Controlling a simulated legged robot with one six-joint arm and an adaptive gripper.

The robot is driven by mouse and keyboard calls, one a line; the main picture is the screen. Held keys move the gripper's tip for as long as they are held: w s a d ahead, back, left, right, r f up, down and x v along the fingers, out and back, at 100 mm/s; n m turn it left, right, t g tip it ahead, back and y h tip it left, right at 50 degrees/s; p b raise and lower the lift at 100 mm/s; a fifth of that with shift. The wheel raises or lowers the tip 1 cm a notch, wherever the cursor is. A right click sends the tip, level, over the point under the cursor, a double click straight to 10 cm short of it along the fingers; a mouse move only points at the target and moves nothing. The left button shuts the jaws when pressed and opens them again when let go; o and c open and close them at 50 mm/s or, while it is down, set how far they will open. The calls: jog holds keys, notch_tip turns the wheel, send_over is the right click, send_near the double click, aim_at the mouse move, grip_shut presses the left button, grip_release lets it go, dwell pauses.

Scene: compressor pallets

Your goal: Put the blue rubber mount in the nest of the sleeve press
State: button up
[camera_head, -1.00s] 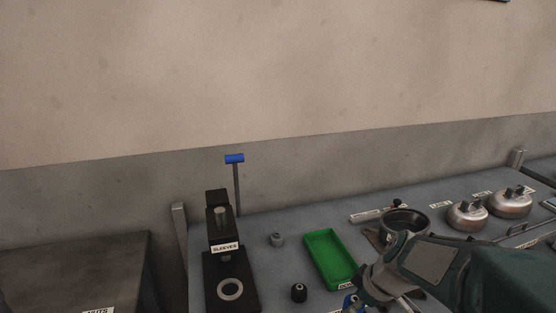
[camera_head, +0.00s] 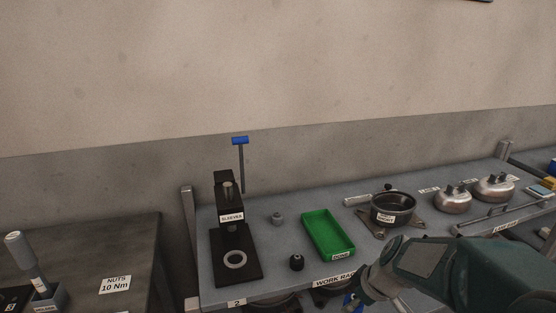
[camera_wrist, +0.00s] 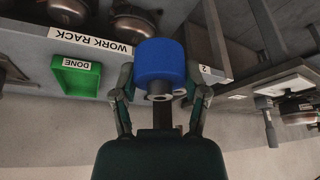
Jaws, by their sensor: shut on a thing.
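The blue rubber mount (camera_wrist: 160,62) fills the middle of the wrist view, with a metal sleeve or stud at its near end. My gripper (camera_wrist: 158,88) is shut on it, one finger on each side. In the head view a bit of the blue mount (camera_head: 351,301) shows at the end of my arm, low in front of the bench edge; most of it is hidden. The sleeve press (camera_head: 236,240) is black, labelled SLEEVES, with a blue-handled lever. Its nest (camera_head: 235,259) is a pale ring on its base, empty, to the left of my gripper.
A green tray (camera_head: 328,236) labelled DONE lies right of the press. A dark mount (camera_head: 296,262) and a grey one (camera_head: 277,218) stand between them. A black pot (camera_head: 393,208) and metal compressor domes (camera_head: 452,199) stand further right. A NUTS table (camera_head: 115,285) is at left.

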jog(key=w+f+m+h, duration=0.1)
jog(key=w+f+m, duration=0.3)
jog(key=f, duration=0.4)
jog(key=w+a+f+m+t+h, duration=0.1)
jog(key=w+f+m+h, duration=0.1)
jog(key=w+f+m, duration=0.3)
jog(key=shift+w+x, duration=0.35)
jog(key=shift+x, duration=1.35)
jog(key=shift+r, duration=0.2)
